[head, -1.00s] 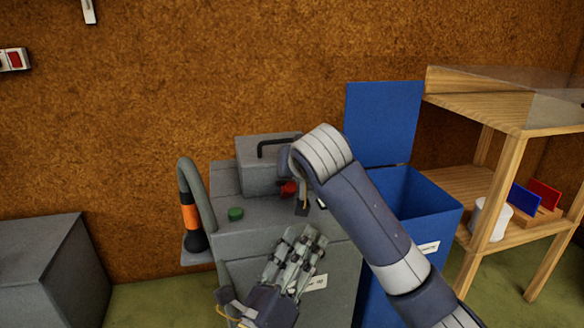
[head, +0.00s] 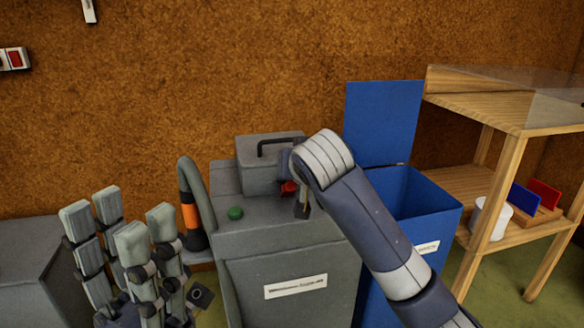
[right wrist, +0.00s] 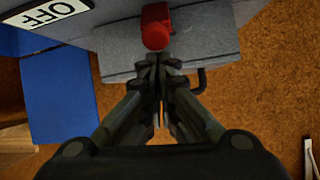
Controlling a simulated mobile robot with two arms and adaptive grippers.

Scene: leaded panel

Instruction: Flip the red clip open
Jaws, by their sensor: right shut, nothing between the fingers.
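The red clip (head: 289,187) is on the front of the grey lidded box on top of the grey machine (head: 250,210). It also shows in the right wrist view (right wrist: 155,27), as a red block with a rounded end. My right gripper (head: 302,207) is at the clip, partly hidden behind its own arm in the head view. In the right wrist view its fingertips (right wrist: 160,62) are together and empty, right by the clip's rounded end; I cannot tell whether they touch it. My left gripper (head: 118,220) is at the lower left, its fingers spread and empty.
A black handle (head: 278,143) tops the lidded box. A blue bin (head: 410,200) with raised lid and a wooden shelf (head: 470,185) stand right.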

